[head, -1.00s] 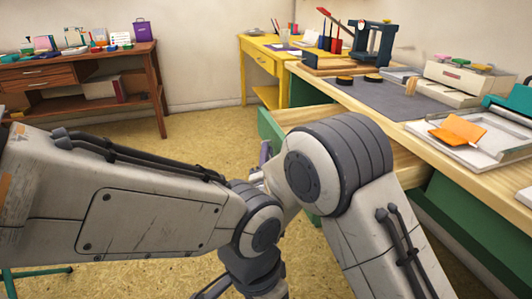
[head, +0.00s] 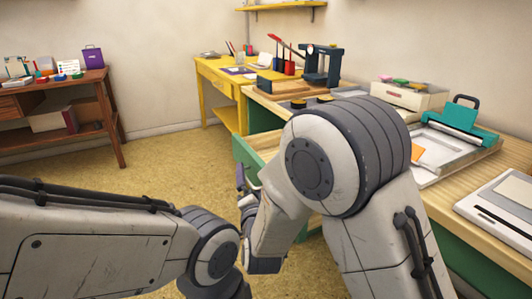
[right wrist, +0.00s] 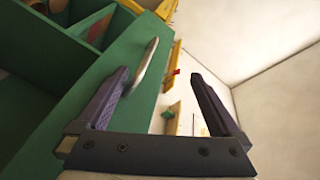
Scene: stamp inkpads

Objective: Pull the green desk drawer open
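The green drawer (head: 246,156) sticks out from the wooden-topped desk (head: 490,150), so it stands open. In the right wrist view the green drawer front (right wrist: 130,90) carries a pale bar handle (right wrist: 147,65). My right gripper (head: 243,182) is just outside the drawer front, partly hidden by my arm. In the right wrist view its fingers (right wrist: 160,82) are wide apart. The handle shows between them, nearer the left finger, and is not clamped. My left arm enters from the left; its gripper is not in view.
On the desk are a dark stamp press (head: 322,64), a cream drawer box (head: 408,97) and a teal device (head: 467,125). A yellow desk (head: 215,78) stands behind, a brown shelf table (head: 110,118) at left. The floor (head: 165,165) between is clear.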

